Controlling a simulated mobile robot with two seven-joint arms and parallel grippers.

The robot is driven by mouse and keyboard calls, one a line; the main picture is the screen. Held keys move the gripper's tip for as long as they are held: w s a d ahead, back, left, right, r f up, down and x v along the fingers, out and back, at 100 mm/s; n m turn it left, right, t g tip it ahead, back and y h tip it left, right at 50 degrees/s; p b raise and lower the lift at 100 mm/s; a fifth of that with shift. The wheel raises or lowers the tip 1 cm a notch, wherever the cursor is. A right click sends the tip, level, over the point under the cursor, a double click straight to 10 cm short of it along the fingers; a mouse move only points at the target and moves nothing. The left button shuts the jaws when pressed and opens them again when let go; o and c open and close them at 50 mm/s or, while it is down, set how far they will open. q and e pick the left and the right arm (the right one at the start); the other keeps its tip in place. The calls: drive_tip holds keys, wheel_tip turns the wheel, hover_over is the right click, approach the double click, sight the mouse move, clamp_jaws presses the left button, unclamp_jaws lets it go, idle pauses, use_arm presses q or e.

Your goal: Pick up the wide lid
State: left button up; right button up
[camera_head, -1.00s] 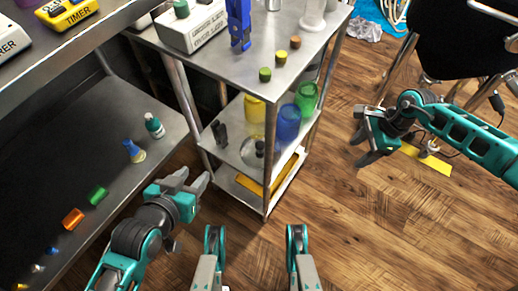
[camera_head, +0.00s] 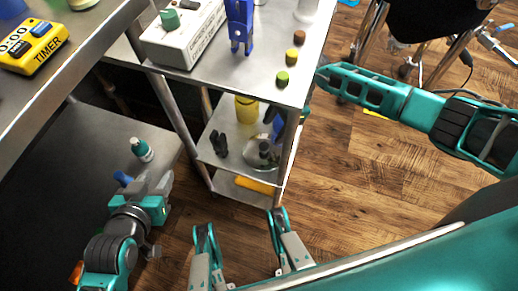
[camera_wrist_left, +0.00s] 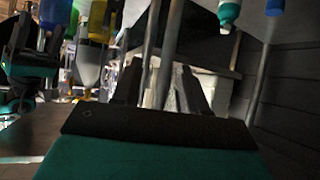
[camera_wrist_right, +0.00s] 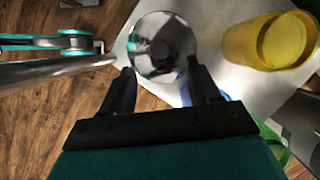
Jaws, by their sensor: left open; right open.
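The wide lid (camera_head: 262,152) looks like a round, clear or shiny disc with a dark knob. It is on the cart's middle shelf, partly behind a cart post in the head view. In the right wrist view the lid (camera_wrist_right: 150,28) is just ahead of my right gripper (camera_wrist_right: 163,72), which is open and empty. Its fingertips are at the lid's near edge, and I cannot tell if they touch it. In the head view the cart hides this gripper. My left gripper (camera_head: 155,185) is open and empty by the dark bench at the left, away from the lid.
A yellow cup (camera_head: 246,109) stands behind the lid, and also shows in the right wrist view (camera_wrist_right: 240,42). A blue cup (camera_head: 276,124) and a black item (camera_head: 218,144) are close by. The cart top (camera_head: 262,78) overhangs the shelf. Open wooden floor lies right of the cart.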

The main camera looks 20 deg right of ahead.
sight(264, 146)
drive_tip(key=b+x, duration=0.1)
drive_tip(key=x, duration=0.5)
drive_tip(key=shift+s+f+b, duration=0.1)
drive_tip(key=shift+f+b, duration=0.25)
drive_tip(key=shift+b, duration=0.05)
clamp_jaws()
idle(0.4)
